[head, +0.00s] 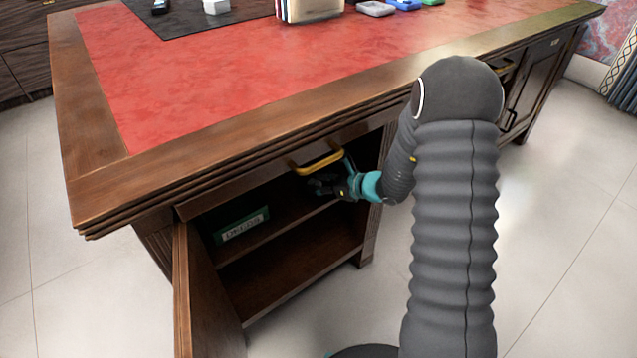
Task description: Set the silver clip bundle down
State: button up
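My gripper (333,187) is inside the front opening of the desk's cabinet, just below the yellow drawer handle and above the inner shelf (275,232). It is small and dark here, and I cannot tell whether its fingers are apart or closed. I cannot make out a silver clip bundle in or near it. A green box (241,226) with a white label lies at the left on the shelf.
The cabinet door (205,300) stands open at the left. The yellow handle (318,162) juts out close above my gripper. The red desktop (240,85) is mostly bare, with books (308,10), a white block (216,6) and small coloured items along the back.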

jog(key=shift+r, duration=0.2)
jog(key=v, duration=1.1)
jog(key=s+a+r+n+g+h, duration=0.2)
jog(key=s+r+n+g, duration=0.1)
jog(key=s+r+n, duration=0.4)
jog(key=s+a+r+n+g+h, duration=0.1)
jog(key=s+a+r+n+g, duration=0.2)
jog(key=s+n, duration=0.55)
jog(key=s+d+r+n+t+h, duration=0.2)
jog(key=s+d+r+n+h, duration=0.2)
jog(key=s, duration=0.3)
jog(key=s+d+r+n+t+h, duration=0.2)
jog(key=s+d+r+n+h, duration=0.2)
jog(key=s+n, duration=0.1)
jog(key=shift+s+d+r, duration=0.2)
jog(key=shift+s, duration=0.65)
